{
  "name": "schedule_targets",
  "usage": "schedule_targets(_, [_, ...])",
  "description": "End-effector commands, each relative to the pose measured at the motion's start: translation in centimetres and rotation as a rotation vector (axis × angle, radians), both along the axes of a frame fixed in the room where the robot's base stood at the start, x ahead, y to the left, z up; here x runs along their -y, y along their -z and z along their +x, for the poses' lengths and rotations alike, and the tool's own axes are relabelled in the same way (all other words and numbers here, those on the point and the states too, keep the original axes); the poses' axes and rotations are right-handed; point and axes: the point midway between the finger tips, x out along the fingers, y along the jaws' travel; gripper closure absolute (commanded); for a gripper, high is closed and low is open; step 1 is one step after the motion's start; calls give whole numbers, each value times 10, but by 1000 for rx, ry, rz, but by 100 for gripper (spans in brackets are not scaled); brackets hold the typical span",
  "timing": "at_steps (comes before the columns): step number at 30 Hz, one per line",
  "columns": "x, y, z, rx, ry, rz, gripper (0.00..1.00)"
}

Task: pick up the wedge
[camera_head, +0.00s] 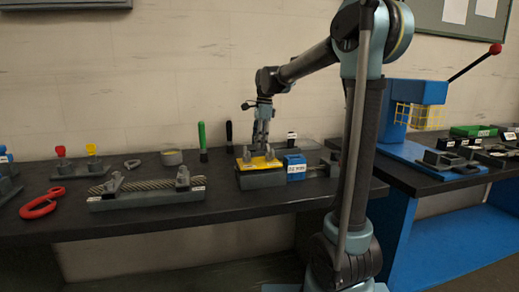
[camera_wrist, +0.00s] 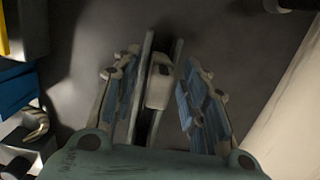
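My gripper (camera_head: 262,146) points down behind a yellow-topped block on the bench in the head view. In the wrist view my gripper (camera_wrist: 158,108) has its two blue-padded fingers apart. Between them are two thin upright grey plates and a small pale grey piece (camera_wrist: 159,86). This pale piece may be the wedge, but I cannot tell for sure. There is a clear gap to the right finger; whether the left finger touches a plate is unclear. The head view does not show the pale piece clearly.
The yellow-topped block (camera_head: 259,179) and a blue labelled box (camera_head: 294,170) stand close to my gripper. A green marker (camera_head: 202,140) stands left. A rope fixture (camera_head: 148,195) and red hook (camera_head: 41,205) lie farther left. The wall is close behind.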

Motion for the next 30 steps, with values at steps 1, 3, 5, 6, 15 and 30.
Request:
schedule_targets(1, [0, 3, 0, 0, 0, 0, 60])
schedule_targets(3, [-1, 6, 0, 0, 0, 0, 60])
schedule_targets(5, [-1, 6, -1, 0, 0, 0, 60])
schedule_targets(6, [-1, 6, -1, 0, 0, 0, 60])
schedule_targets(15, [-1, 6, -1, 0, -1, 0, 100])
schedule_targets(30, [-2, -5, -1, 0, -1, 0, 100])
